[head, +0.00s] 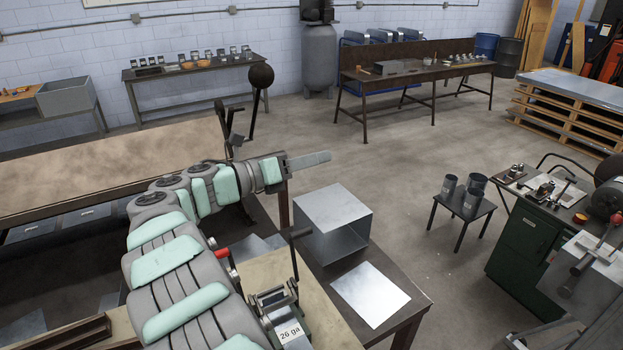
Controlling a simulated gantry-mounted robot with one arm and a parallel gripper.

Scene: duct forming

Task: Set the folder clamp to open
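My arm, grey with mint pads, reaches up from the bottom and bends right. My gripper (310,159) is at its far end, seen side-on as a flat grey shape; I cannot tell its opening. Which machine is the folder is not certain. A long machine with a tan top (105,168) lies at left, and a dark upright lever with a black ball (260,76) rises at its right end, behind my arm. A small machine labelled "26 ga" (289,333) stands in front, with a black-gripped lever (297,236) upright. My gripper appears apart from both levers. The clamp's state is unclear.
An open sheet-metal box (334,222) and a flat sheet (370,294) lie on a dark table right of my arm. A stool with dark cups (463,205) and a green cabinet (525,245) stand further right. The floor between is clear.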

